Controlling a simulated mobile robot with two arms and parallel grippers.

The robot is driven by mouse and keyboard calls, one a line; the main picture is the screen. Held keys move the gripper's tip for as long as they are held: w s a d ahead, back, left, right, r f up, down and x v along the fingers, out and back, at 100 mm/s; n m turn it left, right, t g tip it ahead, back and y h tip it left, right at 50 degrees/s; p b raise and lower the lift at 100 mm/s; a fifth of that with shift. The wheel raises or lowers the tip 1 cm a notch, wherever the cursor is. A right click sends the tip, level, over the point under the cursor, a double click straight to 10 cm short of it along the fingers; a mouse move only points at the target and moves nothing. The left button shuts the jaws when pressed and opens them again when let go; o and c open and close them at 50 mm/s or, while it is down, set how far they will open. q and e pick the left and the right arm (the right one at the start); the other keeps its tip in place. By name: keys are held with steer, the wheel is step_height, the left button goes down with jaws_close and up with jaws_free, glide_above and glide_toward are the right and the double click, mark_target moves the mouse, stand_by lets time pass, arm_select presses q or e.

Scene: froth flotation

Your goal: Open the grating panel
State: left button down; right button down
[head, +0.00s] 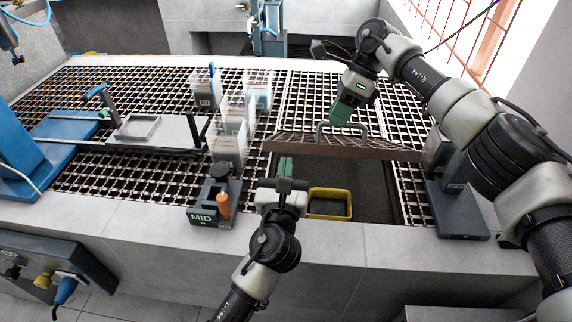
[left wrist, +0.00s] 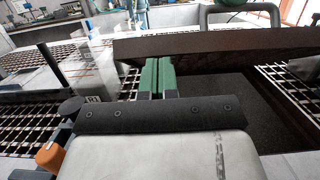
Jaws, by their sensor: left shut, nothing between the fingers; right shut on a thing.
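The grating panel (head: 350,149) is raised at its near edge above a dark opening (head: 365,180) in the grated deck. Its brown edge also crosses the left wrist view (left wrist: 215,44). A grey handle (head: 325,127) stands on that edge, also visible in the left wrist view (left wrist: 206,18). My right gripper (head: 341,112), with green fingers, is shut on the handle. My left gripper (head: 286,165) is shut and empty, in front of the panel near the left side of the opening. Its green fingers (left wrist: 157,75) are together in the left wrist view.
A yellow-rimmed tray (head: 347,206) is by the opening, right of my left gripper. A dark MID block (head: 228,190) with an orange handle (head: 223,205) stands left. Clear panels (head: 235,125) and a blue-based rig (head: 70,145) lie further left. A grey stand (head: 460,210) is right.

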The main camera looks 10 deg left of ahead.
arm_select(q)
steer(key=shift+w+r, duration=0.15)
steer(key=shift+r, duration=0.05)
arm_select(e)
steer(key=shift+w+d+f, duration=0.1)
steer(key=shift+d+f, duration=0.05)
steer(key=shift+f, duration=0.1)
arm_select(q)
steer(key=shift+w+r, duration=0.25)
steer(key=shift+r, duration=0.2)
steer(key=shift+w+r, duration=0.2)
steer(key=shift+r, duration=0.25)
arm_select(e)
steer(key=c, duration=1.6)
jaws_free()
arm_select(q)
steer(key=shift+w+f, duration=0.2)
arm_select(e)
steer(key=o, duration=0.4)
steer(key=shift+w, duration=0.15)
steer(key=shift+o, duration=0.2)
steer(key=shift+r, duration=0.1)
